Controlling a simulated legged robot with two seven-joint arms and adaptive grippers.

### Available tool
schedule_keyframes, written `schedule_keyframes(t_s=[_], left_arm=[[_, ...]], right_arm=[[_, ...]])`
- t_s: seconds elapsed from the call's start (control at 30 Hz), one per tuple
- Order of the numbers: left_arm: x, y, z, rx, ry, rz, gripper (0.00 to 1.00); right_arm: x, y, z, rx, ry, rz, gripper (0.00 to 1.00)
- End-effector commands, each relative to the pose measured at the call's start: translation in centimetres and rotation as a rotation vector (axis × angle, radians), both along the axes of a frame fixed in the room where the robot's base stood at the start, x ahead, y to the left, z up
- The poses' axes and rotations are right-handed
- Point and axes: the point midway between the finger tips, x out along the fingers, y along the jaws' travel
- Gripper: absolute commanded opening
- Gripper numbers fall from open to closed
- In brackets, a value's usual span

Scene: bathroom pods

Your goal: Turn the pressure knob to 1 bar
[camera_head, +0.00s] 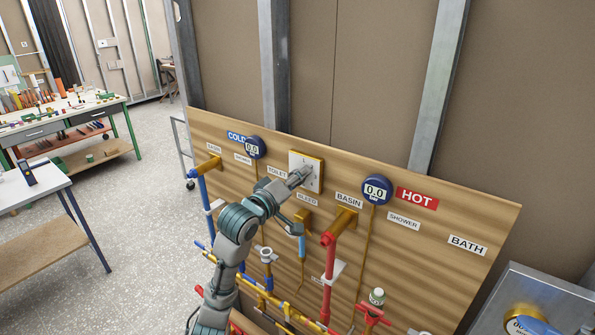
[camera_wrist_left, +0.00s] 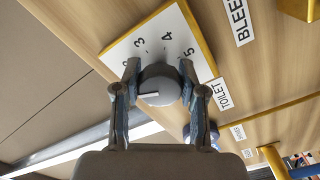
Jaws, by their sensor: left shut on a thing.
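The pressure knob (camera_wrist_left: 160,84) is a round grey knob with a white pointer line, on a white dial plate (camera_wrist_left: 152,30) with a yellow edge. In the wrist view, 3, 4 and 5 are readable; other numbers are partly hidden by my fingers. The pointer line lies toward the left of the picture; I cannot tell its number. My left gripper (camera_wrist_left: 159,68) is shut on the knob, one finger on each side. In the head view, the left gripper (camera_head: 300,176) covers the knob on the dial plate (camera_head: 315,160). My right gripper is not in view.
On the wooden board (camera_head: 455,210), a COLD gauge (camera_head: 252,148) and a HOT gauge (camera_head: 376,190) both read 0.0. Coloured pipes, including a red one (camera_head: 327,275), run below. A metal box (camera_head: 545,300) stands at right. Work tables (camera_head: 40,210) stand at left.

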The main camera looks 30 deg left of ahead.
Motion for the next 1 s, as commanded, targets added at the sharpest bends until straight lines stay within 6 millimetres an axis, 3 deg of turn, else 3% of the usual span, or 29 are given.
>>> schedule_keyframes(t_s=[0.1, 0.4, 1.0], left_arm=[[0.0, 0.1, 0.4, -0.101, 0.009, 0.002, 0.06], [0.0, 0.1, 0.2, -0.286, 0.024, 0.004, 0.06], [0.0, 0.1, -0.1, -0.378, 0.032, 0.003, 0.06]], right_arm=[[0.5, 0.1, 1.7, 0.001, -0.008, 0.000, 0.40], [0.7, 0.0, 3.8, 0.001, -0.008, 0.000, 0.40], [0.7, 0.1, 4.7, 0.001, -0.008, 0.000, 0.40]])
